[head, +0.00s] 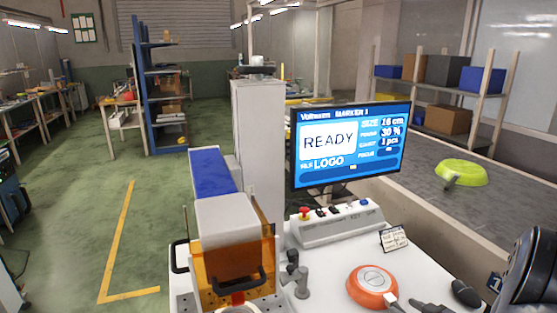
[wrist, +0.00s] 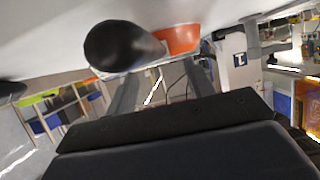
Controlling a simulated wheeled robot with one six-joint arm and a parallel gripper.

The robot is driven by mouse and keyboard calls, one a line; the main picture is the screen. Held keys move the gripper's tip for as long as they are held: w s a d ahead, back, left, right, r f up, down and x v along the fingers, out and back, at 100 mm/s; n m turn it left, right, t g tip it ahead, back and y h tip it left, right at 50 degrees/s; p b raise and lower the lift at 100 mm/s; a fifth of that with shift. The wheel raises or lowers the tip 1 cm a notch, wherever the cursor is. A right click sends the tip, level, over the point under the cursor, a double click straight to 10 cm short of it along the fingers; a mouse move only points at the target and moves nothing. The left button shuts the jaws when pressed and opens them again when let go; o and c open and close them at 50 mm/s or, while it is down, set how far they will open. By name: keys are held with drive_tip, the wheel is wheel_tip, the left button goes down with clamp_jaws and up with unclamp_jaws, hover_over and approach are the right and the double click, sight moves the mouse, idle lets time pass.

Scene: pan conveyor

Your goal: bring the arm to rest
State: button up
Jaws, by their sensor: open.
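My gripper (wrist: 160,90) shows in the wrist view as two grey fingers set apart, with nothing held between them. The wrist view is tilted, with the white table at its top. A dark part of my arm (head: 535,268) stands at the lower right of the head view. An orange-red round pan (head: 372,284) lies on the white table, and an orange thing also shows beyond the fingers in the wrist view (wrist: 180,40).
A lime green pan (head: 461,172) lies on the grey conveyor (head: 400,168). A monitor reading READY (head: 350,148) stands behind a control box (head: 333,224). An orange-sided machine (head: 205,268) stands left.

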sight(393, 302)
drive_tip(key=x, duration=0.4)
drive_tip(key=shift+w+a+f, duration=0.1)
drive_tip(key=shift+w, duration=0.05)
drive_tip(key=v, duration=1.1)
drive_tip(key=shift+w+p, duration=0.1)
drive_tip(key=shift+p, duration=0.25)
drive_tip(key=x, duration=1)
drive_tip(key=shift+w+a+f+b, duration=0.2)
drive_tip(key=shift+w+b, duration=0.05)
drive_tip(key=shift+b, duration=0.15)
wheel_tip(393, 302, up, 5)
drive_tip(key=p, duration=0.3)
drive_tip(key=shift+w+r+p, duration=0.1)
drive_tip(key=shift+r+p, duration=0.05)
drive_tip(key=shift+p, duration=0.15)
drive_tip(key=s+d+p, duration=0.1)
drive_tip(key=s+d, duration=0.2)
drive_tip(key=s, duration=0.4)
drive_tip(key=s+d+p, duration=0.1)
drive_tip(key=s+d, duration=0.1)
drive_tip(key=s, duration=0.6)
drive_tip(key=shift+s+d+f, duration=0.25)
drive_tip(key=shift+d+f, duration=0.1)
drive_tip(key=shift+f, duration=0.1)
